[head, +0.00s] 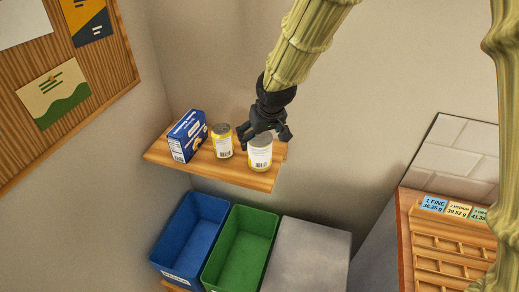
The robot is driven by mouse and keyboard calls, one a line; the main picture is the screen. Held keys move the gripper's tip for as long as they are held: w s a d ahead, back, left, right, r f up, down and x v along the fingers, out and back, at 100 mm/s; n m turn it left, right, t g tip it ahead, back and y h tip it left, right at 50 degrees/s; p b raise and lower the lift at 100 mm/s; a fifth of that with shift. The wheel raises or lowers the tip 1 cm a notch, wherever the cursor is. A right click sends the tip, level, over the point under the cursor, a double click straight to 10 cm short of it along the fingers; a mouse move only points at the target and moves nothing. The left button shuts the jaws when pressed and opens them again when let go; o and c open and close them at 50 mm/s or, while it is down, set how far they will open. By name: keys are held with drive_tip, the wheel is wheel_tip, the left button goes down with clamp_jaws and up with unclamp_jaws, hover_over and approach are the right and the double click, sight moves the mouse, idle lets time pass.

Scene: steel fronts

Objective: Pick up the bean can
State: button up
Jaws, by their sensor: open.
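Two cans stand upright on a small wooden wall shelf (222,172) in the head view. One can (260,155) has a pale, mostly white label with a barcode and stands near the shelf's right end. The other can (222,143) is yellow with a white patch and a barcode, and stands to its left. The print is too small to tell which is the bean can. My gripper (264,138) is open and empty, at the top of the pale can, with its dark fingers spread to either side. I cannot tell whether it touches the can.
A blue box (187,137) stands at the shelf's left end. Below are a blue bin (190,232), a green bin (238,247) and a grey surface (308,258). A wooden rack with labelled cards (450,245) is at the right. A wall meets the shelf's left end.

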drive_tip(key=shift+p+x, duration=1.15)
drive_tip(key=shift+x, duration=1.35)
drive_tip(key=shift+a, duration=0.1)
drive_tip(key=c, duration=1.4)
drive_tip(key=shift+r, duration=0.1)
drive_tip(key=shift+r+b, duration=0.4)
drive_tip(key=v, duration=0.1)
drive_tip(key=b+v, duration=0.1)
drive_tip(key=shift+w+r+b, duration=0.1)
drive_tip(key=shift+r+b, duration=0.2)
drive_tip(key=shift+r, duration=0.05)
drive_tip(key=s+d+b, duration=0.1)
drive_tip(key=s, duration=0.4)
drive_tip(key=s+d+r+b, duration=0.1)
drive_tip(key=s+d+b, duration=0.1)
drive_tip(key=s, duration=0.2)
drive_tip(key=s+d+b, duration=0.1)
drive_tip(key=s+d, duration=0.1)
drive_tip(key=s, duration=0.3)
drive_tip(key=shift+s+d+r+b, duration=0.1)
drive_tip(key=shift+s+r+b, duration=0.2)
drive_tip(key=shift+b, duration=0.1)
drive_tip(key=shift+c, duration=0.2)
